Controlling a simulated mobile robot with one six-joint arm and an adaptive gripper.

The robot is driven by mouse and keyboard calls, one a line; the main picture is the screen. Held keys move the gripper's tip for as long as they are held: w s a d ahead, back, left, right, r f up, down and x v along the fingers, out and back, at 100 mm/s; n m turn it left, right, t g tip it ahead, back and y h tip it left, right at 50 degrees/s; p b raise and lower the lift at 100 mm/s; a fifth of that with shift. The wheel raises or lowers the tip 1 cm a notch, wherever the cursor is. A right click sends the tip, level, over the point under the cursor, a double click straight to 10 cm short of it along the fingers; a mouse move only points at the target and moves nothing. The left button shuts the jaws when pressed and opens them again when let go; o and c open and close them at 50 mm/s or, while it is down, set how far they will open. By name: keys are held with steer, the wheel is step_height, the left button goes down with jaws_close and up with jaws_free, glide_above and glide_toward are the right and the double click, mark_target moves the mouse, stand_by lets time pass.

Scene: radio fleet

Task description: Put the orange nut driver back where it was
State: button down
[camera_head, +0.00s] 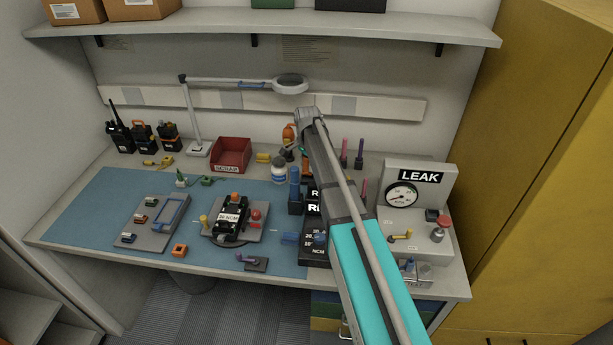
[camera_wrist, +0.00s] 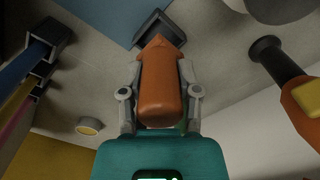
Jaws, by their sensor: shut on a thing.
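The orange nut driver (camera_wrist: 160,88) is between the two fingers of my gripper (camera_wrist: 160,75) in the wrist view. My gripper is shut on its orange body, and its pointed end faces the top of the picture. A dark square holder (camera_wrist: 150,27) stands on the grey bench just beyond that end. The orange body overlaps its near edge in the picture; I cannot tell whether they touch. In the head view my gripper is mostly hidden behind my own arm, over the back of the bench.
Dark holders (camera_wrist: 45,45) with blue and pink tools are at left in the wrist view.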

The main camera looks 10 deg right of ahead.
mark_target(307, 180)
stand_by(0.3)
steer(key=shift+f+b, duration=1.85)
steer(key=shift+f, duration=0.05)
steer(key=shift+f, duration=0.1)
steer(key=shift+c, duration=1.6)
jaws_free()
step_height(307, 180, up, 12)
steer(key=p, duration=1.2)
